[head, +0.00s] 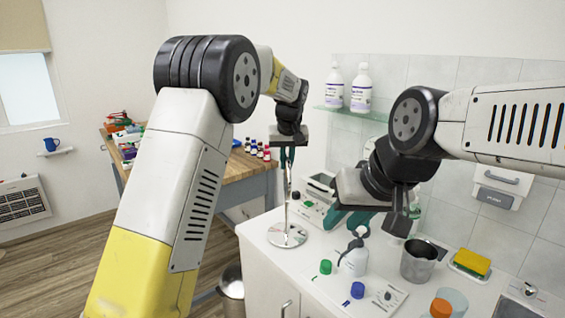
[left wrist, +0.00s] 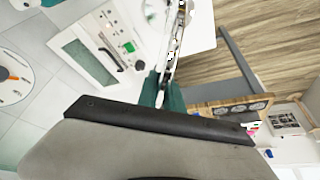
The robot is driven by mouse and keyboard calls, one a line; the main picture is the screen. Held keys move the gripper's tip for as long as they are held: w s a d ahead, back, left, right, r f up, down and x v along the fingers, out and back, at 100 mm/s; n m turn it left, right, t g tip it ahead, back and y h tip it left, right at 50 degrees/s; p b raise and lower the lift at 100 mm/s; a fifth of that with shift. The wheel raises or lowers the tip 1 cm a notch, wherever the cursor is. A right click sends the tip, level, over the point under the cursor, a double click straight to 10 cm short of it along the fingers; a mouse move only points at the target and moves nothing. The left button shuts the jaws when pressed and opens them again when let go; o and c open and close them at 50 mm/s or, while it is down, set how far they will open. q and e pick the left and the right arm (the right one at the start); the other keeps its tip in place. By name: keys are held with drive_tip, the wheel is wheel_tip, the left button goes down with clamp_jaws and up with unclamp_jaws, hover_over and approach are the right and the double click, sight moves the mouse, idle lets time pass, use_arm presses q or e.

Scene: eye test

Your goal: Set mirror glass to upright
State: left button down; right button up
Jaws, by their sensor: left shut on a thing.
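A mirror on a round chrome base (head: 287,236) stands on the white worktop. Its mirror glass (head: 288,192) shows nearly edge-on above the base, as a thin, near-vertical strip. My left gripper (head: 288,163) reaches down from above and is shut on the mirror glass at its upper part. In the left wrist view, the glass (left wrist: 177,42) runs away from the teal fingers, seen on edge. Its exact tilt is hard to tell. My right gripper (head: 374,212) hangs to the right of the mirror, apart from it, its teal fingers spread and empty.
A white bottle with a grey nozzle (head: 355,258) stands below my right gripper. A green-buttoned device (head: 312,207) stands behind the mirror.

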use_arm(q)
drive_tip(key=shift+s+f, duration=0.1)
drive_tip(key=shift+f, duration=0.1)
drive_tip(key=c, duration=1.5)
unclamp_jaws()
drive_tip(key=shift+r, duration=0.1)
drive_tip(key=v, duration=0.7)
drive_tip(key=shift+s+d+r, duration=0.1)
drive_tip(key=shift+r, duration=0.25)
